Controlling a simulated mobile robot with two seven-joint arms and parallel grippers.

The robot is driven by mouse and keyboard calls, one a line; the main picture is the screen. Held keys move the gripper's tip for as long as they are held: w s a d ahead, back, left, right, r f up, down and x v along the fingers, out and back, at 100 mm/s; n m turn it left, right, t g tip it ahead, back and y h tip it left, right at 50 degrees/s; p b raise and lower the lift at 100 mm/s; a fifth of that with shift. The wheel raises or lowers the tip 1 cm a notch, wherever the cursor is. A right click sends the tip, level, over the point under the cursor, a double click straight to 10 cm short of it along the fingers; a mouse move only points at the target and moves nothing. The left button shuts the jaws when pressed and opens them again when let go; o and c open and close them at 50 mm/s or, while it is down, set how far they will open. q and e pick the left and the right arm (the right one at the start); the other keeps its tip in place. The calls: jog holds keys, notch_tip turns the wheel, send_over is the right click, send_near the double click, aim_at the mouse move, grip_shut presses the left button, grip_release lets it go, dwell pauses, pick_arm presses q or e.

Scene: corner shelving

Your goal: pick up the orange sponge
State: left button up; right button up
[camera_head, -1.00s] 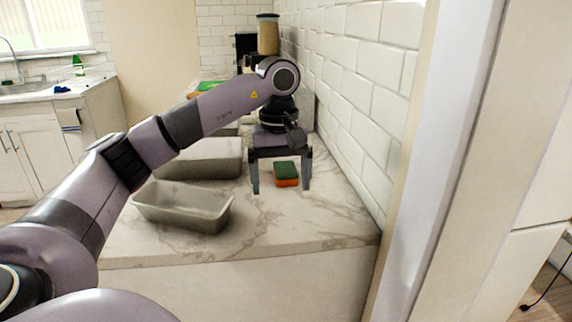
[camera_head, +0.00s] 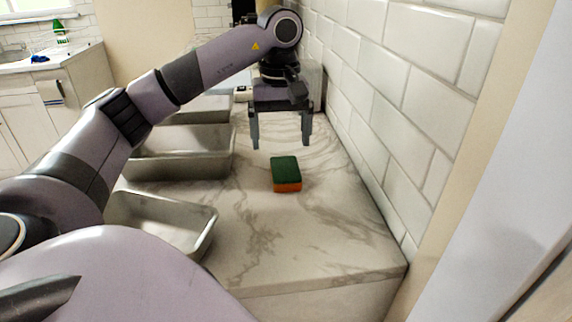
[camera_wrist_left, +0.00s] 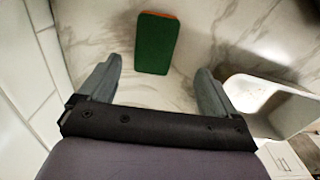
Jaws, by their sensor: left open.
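The orange sponge (camera_head: 287,186) has a dark green top and an orange lower layer. It lies flat on the marble counter (camera_head: 300,245). My left gripper (camera_head: 282,143) is open and empty, with its fingers pointing down. In the head view it is above the sponge in the picture, apart from it and farther back over the counter. In the left wrist view the sponge (camera_wrist_left: 156,43) shows its green face beyond the fingertips (camera_wrist_left: 155,75), roughly centred between them and not touching. My right gripper is not in view.
Grey metal pans stand along the counter's left side, the nearest pan (camera_head: 165,222) close to the front. A white tiled wall (camera_head: 400,110) runs along the right. The counter around the sponge is clear. A sink (camera_head: 25,62) is at the far left.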

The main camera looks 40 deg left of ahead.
aim_at(285, 168)
pick_arm(q)
jog(key=shift+w+d+f, duration=0.1)
jog(key=shift+d+f, duration=0.1)
jog(key=shift+f, duration=1.55)
jog(key=shift+w+d+f, duration=0.1)
jog(key=shift+d+f, duration=0.1)
jog(key=shift+f, duration=1.55)
jog(key=c, duration=1.1)
